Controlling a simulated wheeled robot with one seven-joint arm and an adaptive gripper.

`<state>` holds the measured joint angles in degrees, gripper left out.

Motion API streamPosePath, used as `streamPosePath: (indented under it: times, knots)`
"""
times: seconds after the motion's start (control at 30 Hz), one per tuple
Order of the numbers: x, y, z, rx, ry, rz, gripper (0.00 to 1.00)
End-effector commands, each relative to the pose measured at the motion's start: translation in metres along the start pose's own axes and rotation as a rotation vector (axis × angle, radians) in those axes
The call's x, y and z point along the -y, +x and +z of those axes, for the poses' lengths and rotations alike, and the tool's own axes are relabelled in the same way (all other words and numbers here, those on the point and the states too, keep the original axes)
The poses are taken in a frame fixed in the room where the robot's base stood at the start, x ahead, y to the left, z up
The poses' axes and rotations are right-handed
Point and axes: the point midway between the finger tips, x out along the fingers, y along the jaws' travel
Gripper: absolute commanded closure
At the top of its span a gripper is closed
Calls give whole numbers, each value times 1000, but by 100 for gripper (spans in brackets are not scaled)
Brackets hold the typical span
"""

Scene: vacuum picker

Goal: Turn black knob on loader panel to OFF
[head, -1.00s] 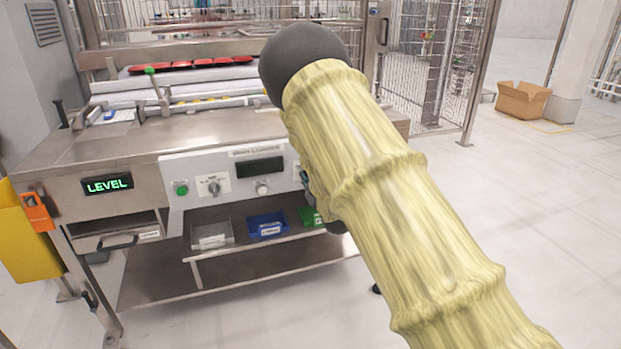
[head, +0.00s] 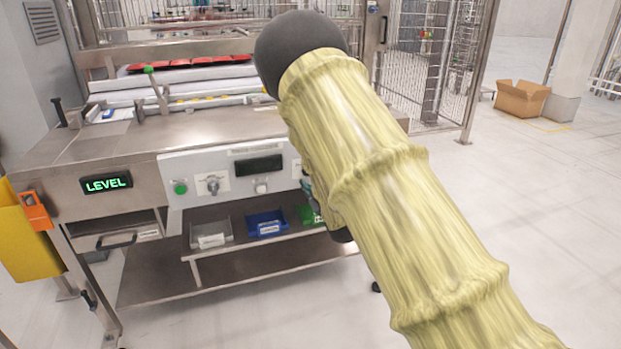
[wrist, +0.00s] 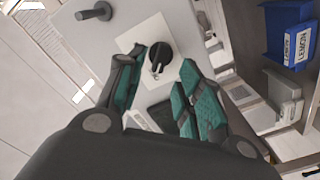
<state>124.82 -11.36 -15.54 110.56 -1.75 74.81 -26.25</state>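The black knob (wrist: 159,57) is round, with a light pointer mark aimed toward the lower part of the wrist view. It sits on a pale square plate (wrist: 136,40) on the grey-white loader panel (wrist: 120,15). My gripper (wrist: 161,72) is open. Its two teal-padded fingers stand on either side of the knob in the picture, with visible gaps; I cannot tell how far their tips are from the panel. In the head view the panel (head: 222,165) is on the machine front, and my arm hides its right part. The black knob cannot be made out there.
The panel also carries a green button (head: 180,188), a grey selector (head: 213,186), a dark display (head: 258,166) and a white knob (head: 261,187). A dark peg (wrist: 95,12) sticks out near the gripper. Below are a grey bin (head: 211,235) and a blue bin (head: 266,224).

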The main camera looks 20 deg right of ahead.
Motion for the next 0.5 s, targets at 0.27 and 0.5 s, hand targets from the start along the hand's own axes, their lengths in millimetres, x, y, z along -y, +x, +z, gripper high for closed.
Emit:
streamPosePath:
  times: [0.27,0.5]
  knots:
    - [0,-50,0,2,0,-1,64]
    - [1,-74,1,2,0,-1,64]
